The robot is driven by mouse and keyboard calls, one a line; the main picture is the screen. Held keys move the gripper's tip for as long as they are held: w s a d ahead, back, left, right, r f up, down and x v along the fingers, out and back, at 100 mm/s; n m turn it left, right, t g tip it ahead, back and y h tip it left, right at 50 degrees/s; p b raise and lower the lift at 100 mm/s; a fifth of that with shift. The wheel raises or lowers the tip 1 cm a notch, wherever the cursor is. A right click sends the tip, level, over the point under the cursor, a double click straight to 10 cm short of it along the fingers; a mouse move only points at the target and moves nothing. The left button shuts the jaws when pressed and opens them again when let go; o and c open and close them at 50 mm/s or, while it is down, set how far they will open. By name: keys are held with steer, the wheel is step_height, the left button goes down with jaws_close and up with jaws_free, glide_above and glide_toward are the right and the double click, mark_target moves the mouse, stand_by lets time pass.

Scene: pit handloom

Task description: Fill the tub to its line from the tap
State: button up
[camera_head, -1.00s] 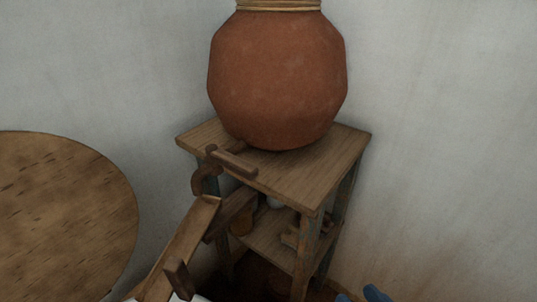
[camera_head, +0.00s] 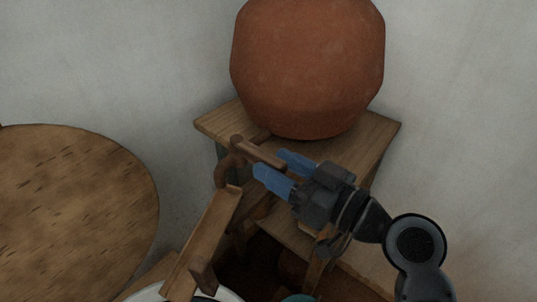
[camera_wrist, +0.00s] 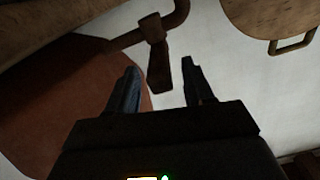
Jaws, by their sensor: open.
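The brown tap (camera_head: 228,168) sticks out low on the front of a large clay pot (camera_head: 308,62), with a bar handle (camera_head: 256,151) on top and a spout curving down. My gripper (camera_head: 270,163) is open, its blue fingers close beside the handle. In the wrist view, the handle (camera_wrist: 158,62) shows between the two fingertips (camera_wrist: 160,68); I cannot tell whether they touch it. A pale rim (camera_head: 150,293) at the bottom edge may be the tub. Its inside and any line are out of view. I see no water running.
The pot stands on a wooden stand (camera_head: 218,123) with a lower shelf, against the wall. A sloping wooden trough (camera_head: 205,240) lies below the spout. A round wooden top (camera_head: 75,215) is at the left.

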mark_target(257, 155)
steer(key=shift+x, duration=1.3)
steer(key=shift+d, duration=0.1)
steer(key=shift+c, duration=0.5)
jaws_close()
